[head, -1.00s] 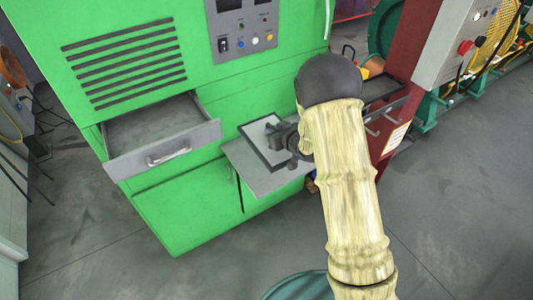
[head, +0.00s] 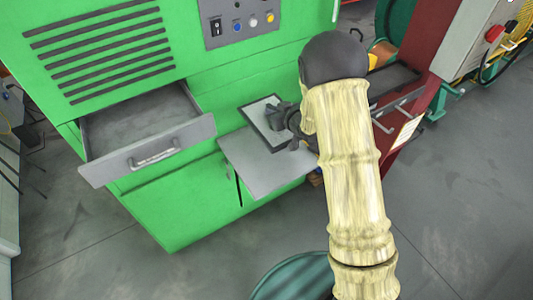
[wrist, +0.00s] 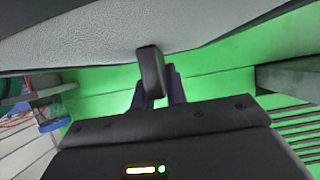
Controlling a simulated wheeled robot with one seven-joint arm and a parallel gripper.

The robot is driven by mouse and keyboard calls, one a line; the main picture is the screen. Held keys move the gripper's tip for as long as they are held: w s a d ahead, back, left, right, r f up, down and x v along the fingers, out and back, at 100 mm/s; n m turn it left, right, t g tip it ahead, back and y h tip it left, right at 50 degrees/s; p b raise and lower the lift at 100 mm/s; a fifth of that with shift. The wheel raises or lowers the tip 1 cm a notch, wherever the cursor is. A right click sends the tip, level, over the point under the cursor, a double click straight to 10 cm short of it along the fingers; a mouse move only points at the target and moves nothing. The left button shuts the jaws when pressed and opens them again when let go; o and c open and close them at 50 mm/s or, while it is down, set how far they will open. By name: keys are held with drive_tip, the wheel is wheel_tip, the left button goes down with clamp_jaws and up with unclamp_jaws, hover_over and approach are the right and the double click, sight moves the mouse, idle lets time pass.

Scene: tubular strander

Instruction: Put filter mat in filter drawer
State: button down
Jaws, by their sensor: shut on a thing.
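The filter mat (head: 262,110) is a pale panel with a dark frame. My gripper (head: 276,118) is shut on its near right edge and holds it tilted above the grey shelf (head: 262,172). In the wrist view the mat's light textured face (wrist: 100,32) fills the top, with my gripper's fingers (wrist: 160,82) at its dark edge. The filter drawer (head: 190,138) is pulled out of the green cabinet to the left of the mat. Its inside looks empty. My arm hides part of the shelf's right side.
The green cabinet (head: 185,210) has vent slots and a button panel (head: 238,14) above the drawer. A dark tray (head: 395,80) and a red post (head: 432,75) stand to the right. The floor in front is clear apart from a round teal object (head: 295,278).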

drive_tip(key=f+b, duration=0.1)
drive_tip(key=f, duration=0.1)
drive_tip(key=f+b, duration=0.4)
drive_tip(key=shift+w, duration=0.35)
drive_tip(key=shift+r, duration=0.1)
drive_tip(key=shift+f, duration=2.85)
drive_tip(key=shift+f+p, duration=0.45)
drive_tip(key=shift+f, duration=1.65)
